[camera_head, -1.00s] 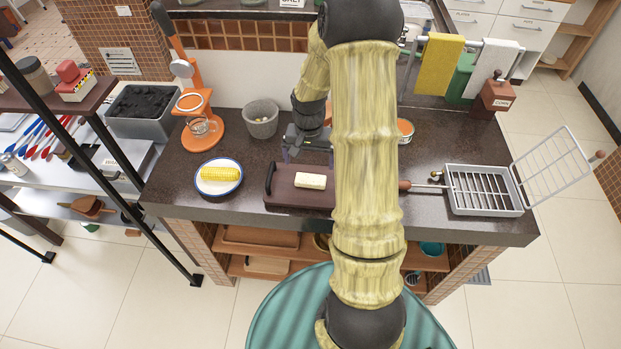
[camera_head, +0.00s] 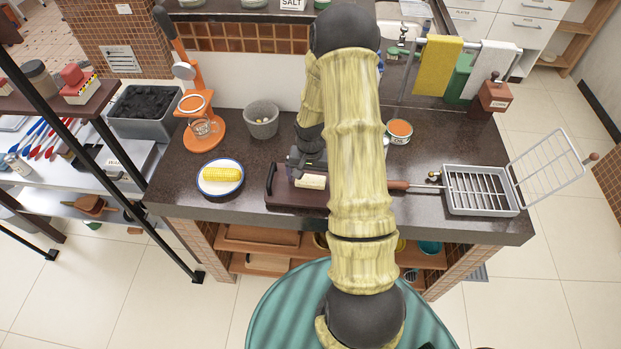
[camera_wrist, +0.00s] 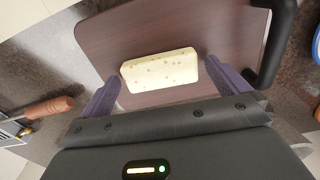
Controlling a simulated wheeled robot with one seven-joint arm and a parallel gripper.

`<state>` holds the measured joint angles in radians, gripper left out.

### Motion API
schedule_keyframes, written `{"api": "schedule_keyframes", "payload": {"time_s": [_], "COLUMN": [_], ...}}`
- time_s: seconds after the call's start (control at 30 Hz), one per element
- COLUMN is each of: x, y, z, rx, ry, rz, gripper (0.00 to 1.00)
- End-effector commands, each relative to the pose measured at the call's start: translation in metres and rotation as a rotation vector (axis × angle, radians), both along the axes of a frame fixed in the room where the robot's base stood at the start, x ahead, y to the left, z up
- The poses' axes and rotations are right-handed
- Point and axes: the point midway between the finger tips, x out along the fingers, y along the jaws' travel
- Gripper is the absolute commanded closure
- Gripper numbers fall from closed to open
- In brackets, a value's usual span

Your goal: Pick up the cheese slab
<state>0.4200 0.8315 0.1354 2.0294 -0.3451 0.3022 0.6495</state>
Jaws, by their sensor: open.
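The cheese slab (camera_head: 311,182) is a pale yellow block with small brown specks. It lies on a dark brown board (camera_head: 283,197) with a black handle, on the dark counter. In the wrist view the slab (camera_wrist: 160,71) lies across the board (camera_wrist: 120,35), just ahead of my gripper (camera_wrist: 165,92). The two purple fingers are spread wide, one near each end of the slab, and nothing is held. In the head view my gripper (camera_head: 306,168) is just behind and above the slab, partly hidden by my arm.
A corn cob (camera_head: 221,174) on a blue-rimmed plate (camera_head: 219,190) stands left of the board. A grey bowl (camera_head: 261,122) is behind it. A grill basket (camera_head: 480,205) with a wooden handle (camera_head: 398,185) lies to the right. An open can (camera_head: 398,132) stands behind.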

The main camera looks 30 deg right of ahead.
Motion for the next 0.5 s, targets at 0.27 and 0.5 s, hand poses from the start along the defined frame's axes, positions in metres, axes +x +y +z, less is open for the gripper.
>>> {"api": "schedule_keyframes", "payload": {"time_s": [0.27,0.5], "x": [0.0003,0.0003], "y": [-0.0001,-0.0001], "z": [-0.0056,-0.0054], "rx": [-0.001,-0.001], "ry": [-0.001,-0.001], "rz": [-0.001,-0.001], "gripper": [0.00,0.00]}}
